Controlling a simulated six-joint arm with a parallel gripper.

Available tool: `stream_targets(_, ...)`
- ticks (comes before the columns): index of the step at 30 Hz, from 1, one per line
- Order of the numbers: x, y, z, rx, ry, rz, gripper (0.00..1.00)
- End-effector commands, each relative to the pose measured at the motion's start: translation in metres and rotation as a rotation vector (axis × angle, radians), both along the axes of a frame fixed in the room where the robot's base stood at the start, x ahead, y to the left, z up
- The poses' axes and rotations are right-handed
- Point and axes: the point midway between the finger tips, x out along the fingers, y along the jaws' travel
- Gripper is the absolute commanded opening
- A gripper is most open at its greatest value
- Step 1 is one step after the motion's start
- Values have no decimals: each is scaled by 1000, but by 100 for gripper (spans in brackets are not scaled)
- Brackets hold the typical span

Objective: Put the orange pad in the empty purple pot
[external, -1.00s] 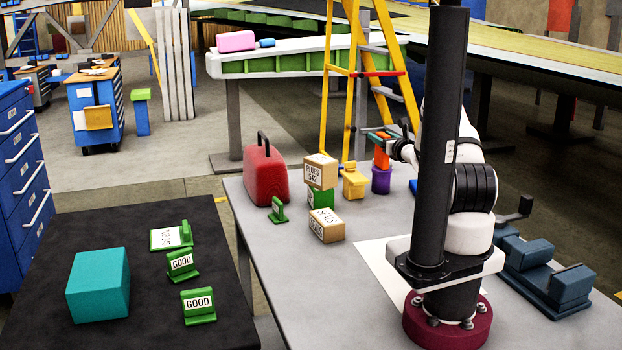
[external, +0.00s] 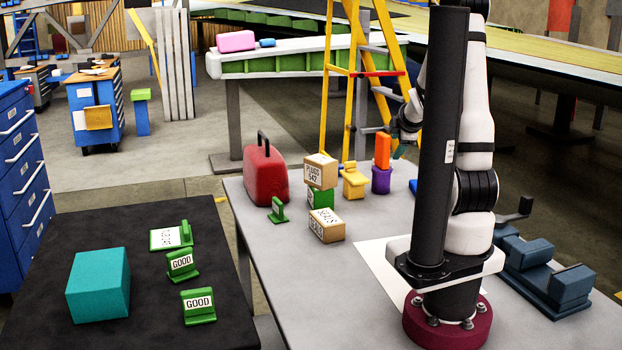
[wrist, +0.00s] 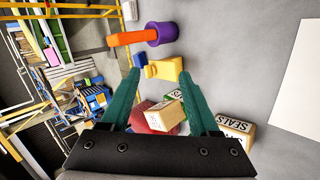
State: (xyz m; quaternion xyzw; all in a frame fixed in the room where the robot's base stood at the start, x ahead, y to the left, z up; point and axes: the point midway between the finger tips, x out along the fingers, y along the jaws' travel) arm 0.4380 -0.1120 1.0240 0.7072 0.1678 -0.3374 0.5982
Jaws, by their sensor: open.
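The orange pad (external: 382,150) stands upright in the purple pot (external: 381,180), its upper part sticking out above the rim. In the wrist view the orange pad (wrist: 128,39) reaches out of the mouth of the purple pot (wrist: 162,34). My gripper (external: 400,146) is up beside the pad, to its right in the external view, and partly hidden by the dark column. In the wrist view my gripper (wrist: 163,78) has its two green fingers spread wide with nothing between them. It is apart from the pad and the pot.
Cardboard boxes (external: 326,226), a green box, a red can (external: 265,178) and a green stamp (external: 277,211) are further left. A yellow ladder (external: 352,90) rises behind the table.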

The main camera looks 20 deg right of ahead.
Motion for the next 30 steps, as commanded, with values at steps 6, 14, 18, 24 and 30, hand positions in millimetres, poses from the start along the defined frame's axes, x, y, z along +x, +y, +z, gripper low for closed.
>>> stream_targets(6,-199,98,15,769,382,-1006,62)
stream_targets(14,-310,146,24,933,570,-1622,62)
stream_targets(18,-311,147,24,935,574,-1633,62)
stream_targets(24,-310,147,24,935,573,-1631,62)
stream_targets(30,-310,147,24,935,573,-1631,62)
